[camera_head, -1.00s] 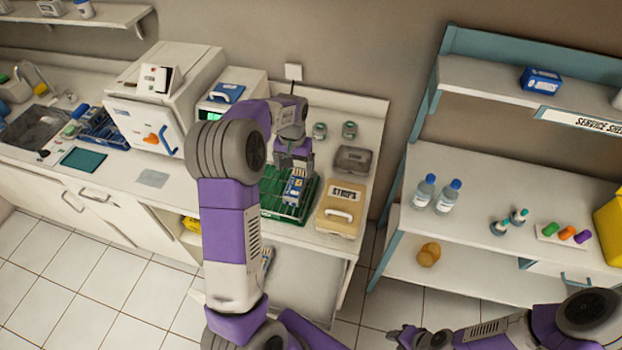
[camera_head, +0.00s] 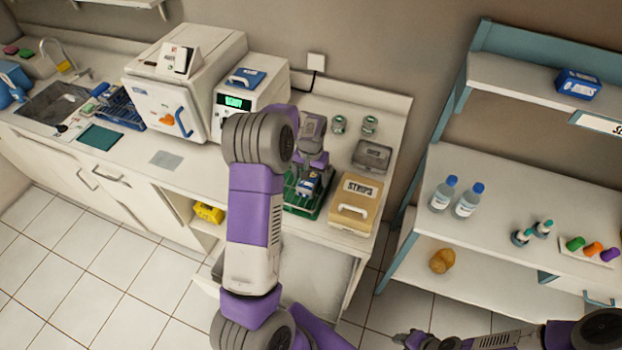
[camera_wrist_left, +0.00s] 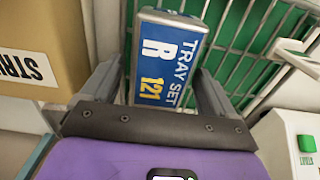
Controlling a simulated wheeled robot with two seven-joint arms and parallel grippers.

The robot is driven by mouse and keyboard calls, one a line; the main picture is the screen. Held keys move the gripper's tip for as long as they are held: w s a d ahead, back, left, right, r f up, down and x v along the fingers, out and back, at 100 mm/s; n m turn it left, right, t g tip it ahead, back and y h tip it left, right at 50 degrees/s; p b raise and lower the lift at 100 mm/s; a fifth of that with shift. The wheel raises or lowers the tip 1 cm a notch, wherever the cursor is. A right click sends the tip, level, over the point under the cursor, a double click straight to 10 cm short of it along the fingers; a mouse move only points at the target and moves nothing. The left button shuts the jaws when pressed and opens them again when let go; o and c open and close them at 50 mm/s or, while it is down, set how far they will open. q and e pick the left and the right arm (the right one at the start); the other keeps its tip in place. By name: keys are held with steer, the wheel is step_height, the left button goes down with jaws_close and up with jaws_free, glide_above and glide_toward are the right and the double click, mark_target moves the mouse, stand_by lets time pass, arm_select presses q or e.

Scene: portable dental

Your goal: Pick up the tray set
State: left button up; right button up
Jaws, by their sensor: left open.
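The tray set (camera_wrist_left: 165,62) is a blue and white box with "TRAY SET R 121" on its top in the left wrist view. It sits on the green rack (camera_head: 296,206) on the counter, and in the head view a small blue part of the tray set (camera_head: 307,186) shows below my gripper. My left gripper (camera_wrist_left: 160,85) is open, with one finger on each side of the tray set's near end. Whether the fingers touch it I cannot tell. My right gripper (camera_head: 415,340) is at the bottom edge of the head view, and its jaws are unclear.
The tan STRIPS box (camera_head: 355,205) stands close to the right of the rack, with a grey box (camera_head: 372,155) behind it. A white device with a green display (camera_head: 238,103) stands to the left. A shelf unit (camera_head: 510,190) is at the right.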

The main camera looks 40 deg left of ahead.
arm_select(q)
steer(key=c, duration=1.2)
steer(key=shift+r, duration=0.1)
